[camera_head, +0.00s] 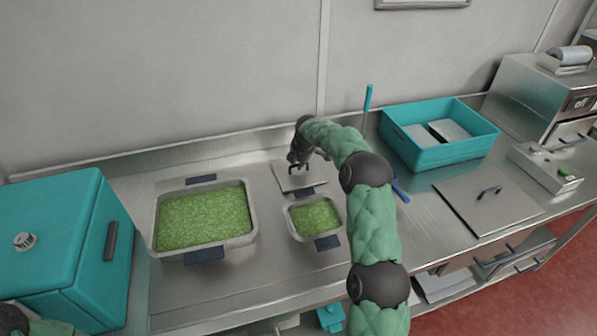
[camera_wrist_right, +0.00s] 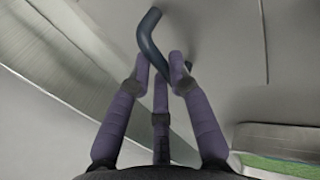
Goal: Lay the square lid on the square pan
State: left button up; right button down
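The square lid (camera_head: 305,180) is a flat metal plate behind the square pan. It is apart from the pan opening. Its dark bent handle (camera_wrist_right: 150,42) shows in the right wrist view. The square pan (camera_head: 296,233) is small, holds green food and has dark grips front and back. My right gripper (camera_head: 298,160) is at the lid's handle. In the wrist view its purple fingertips (camera_wrist_right: 160,68) lie close around the handle bar; whether they clamp it I cannot tell. My left gripper is not in view.
A larger pan (camera_head: 252,233) of green food stands left of the square pan. A teal box (camera_head: 60,235) is at far left. A teal crate (camera_head: 440,155) and a larger lid (camera_head: 465,195) are at right. Bare counter (camera_head: 270,275) lies in front of the pans.

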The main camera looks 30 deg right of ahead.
jog(key=shift+r+p, duration=1.95)
jog(key=shift+r, duration=0.6)
jog(key=s+a+r+p, duration=0.3)
jog(key=s+p, duration=0.1)
jog(key=s, duration=0.4)
jog(key=s+a+r+p, duration=0.3)
jog(key=s, duration=0.5)
jog(key=s+a+r+p, duration=0.3)
jog(key=s+r+p, duration=0.1)
jog(key=s, duration=0.4)
notch_tip(320, 180, down, 6)
jog(key=b, duration=0.4)
jog(key=shift+d+b, duration=0.3)
jog(key=shift+b, duration=0.05)
jog(key=shift+f, duration=0.3)
jog(key=shift+f+b, duration=1.05)
